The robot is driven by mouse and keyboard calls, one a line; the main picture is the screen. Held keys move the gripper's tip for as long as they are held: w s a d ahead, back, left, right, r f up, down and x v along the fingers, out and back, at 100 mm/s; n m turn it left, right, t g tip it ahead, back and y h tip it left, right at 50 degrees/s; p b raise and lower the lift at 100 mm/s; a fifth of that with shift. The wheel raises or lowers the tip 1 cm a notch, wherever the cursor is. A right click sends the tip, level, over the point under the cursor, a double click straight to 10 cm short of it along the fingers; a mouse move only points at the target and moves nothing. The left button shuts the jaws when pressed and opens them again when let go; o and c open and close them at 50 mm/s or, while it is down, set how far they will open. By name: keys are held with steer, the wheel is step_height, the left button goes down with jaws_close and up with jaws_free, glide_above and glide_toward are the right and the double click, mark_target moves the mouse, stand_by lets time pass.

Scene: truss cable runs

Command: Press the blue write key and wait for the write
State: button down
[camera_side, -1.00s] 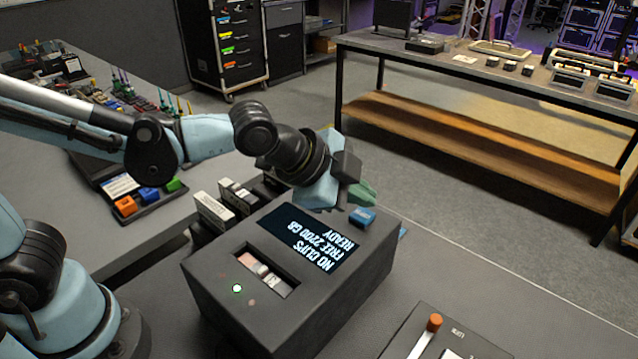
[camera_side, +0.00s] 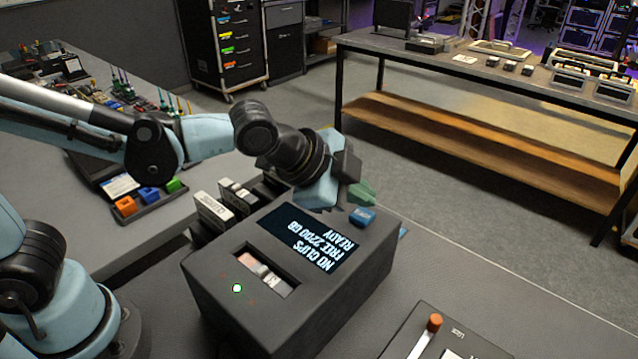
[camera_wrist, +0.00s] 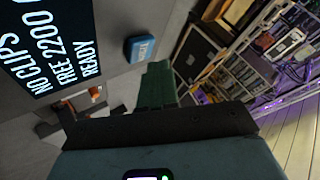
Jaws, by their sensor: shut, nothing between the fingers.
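The blue write key (camera_side: 362,216) sits on top of the dark box (camera_side: 330,300), near its far right corner. The key also shows in the wrist view (camera_wrist: 141,49), with pale lettering on it. The box's screen (camera_side: 312,240) reads NO CLIPS, FREE 2200 GB, READY. A card sits in the box's recessed slot (camera_side: 266,271), and a green light (camera_side: 237,288) is lit beside the slot. My gripper (camera_side: 364,193) is shut and empty, its green fingers just above and behind the key. In the wrist view the fingers (camera_wrist: 156,85) are beside the key, apart from it.
Cards stand in a holder (camera_side: 228,205) left of the box. A panel with an orange-knobbed slider (camera_side: 434,322) lies at the front right. A tray with orange, blue and green blocks (camera_side: 150,195) is at left. A bench (camera_side: 480,75) stands beyond the floor.

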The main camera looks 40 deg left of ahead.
mark_target(357, 216)
steer(key=shift+f, duration=0.2)
stand_by(0.7)
steer(key=shift+f, duration=0.25)
steer(key=shift+f, duration=0.5)
stand_by(0.8)
steer(key=shift+r, duration=0.95)
steer(key=shift+r, duration=2.5)
